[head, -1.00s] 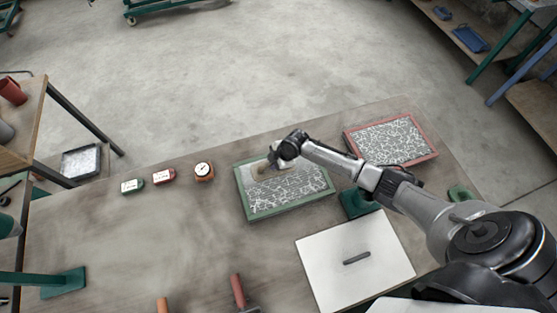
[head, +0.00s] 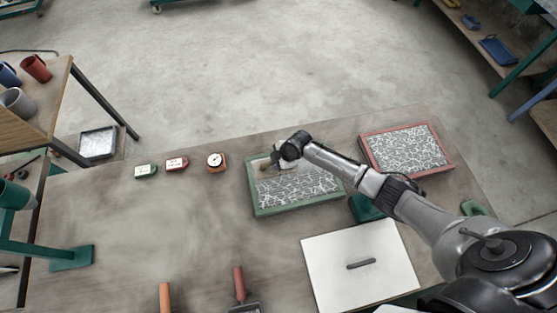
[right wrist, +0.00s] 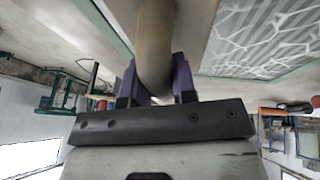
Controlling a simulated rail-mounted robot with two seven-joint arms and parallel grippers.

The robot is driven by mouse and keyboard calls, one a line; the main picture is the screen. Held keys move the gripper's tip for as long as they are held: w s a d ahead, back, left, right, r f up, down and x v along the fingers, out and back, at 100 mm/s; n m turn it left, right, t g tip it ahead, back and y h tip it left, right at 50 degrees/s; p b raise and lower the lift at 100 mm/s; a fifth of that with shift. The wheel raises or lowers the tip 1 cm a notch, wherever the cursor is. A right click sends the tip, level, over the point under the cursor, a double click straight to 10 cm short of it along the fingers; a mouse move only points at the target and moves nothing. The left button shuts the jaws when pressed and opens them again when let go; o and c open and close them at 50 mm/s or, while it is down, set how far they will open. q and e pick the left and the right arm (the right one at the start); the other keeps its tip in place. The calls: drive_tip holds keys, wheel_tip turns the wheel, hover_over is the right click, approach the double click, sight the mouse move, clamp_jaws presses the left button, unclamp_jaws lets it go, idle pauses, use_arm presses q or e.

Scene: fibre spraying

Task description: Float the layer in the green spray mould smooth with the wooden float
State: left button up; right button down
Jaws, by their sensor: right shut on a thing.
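The green spray mould (head: 298,205) lies on the bench in the middle of the head view. Its layer (head: 297,185) shows a white web pattern on grey, with a plainer light patch near the far left corner. My right gripper (head: 272,164) is over that far left part. It is shut on the wooden float (head: 264,166), which is mostly hidden by the hand. In the right wrist view the purple fingers (right wrist: 156,82) close around the float's round handle (right wrist: 155,45), and the patterned layer (right wrist: 270,40) shows at upper right. My left gripper is out of view.
A red mould (head: 408,150) stands to the right. A white board (head: 335,280) with a dark bar (head: 361,264) lies in front. The bench's left middle is clear.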

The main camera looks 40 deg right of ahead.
drive_tip(key=shift+r+p, duration=0.55)
wheel_tip(320, 180, up, 6)
drive_tip(key=p, duration=0.5)
drive_tip(key=shift+f, duration=0.1)
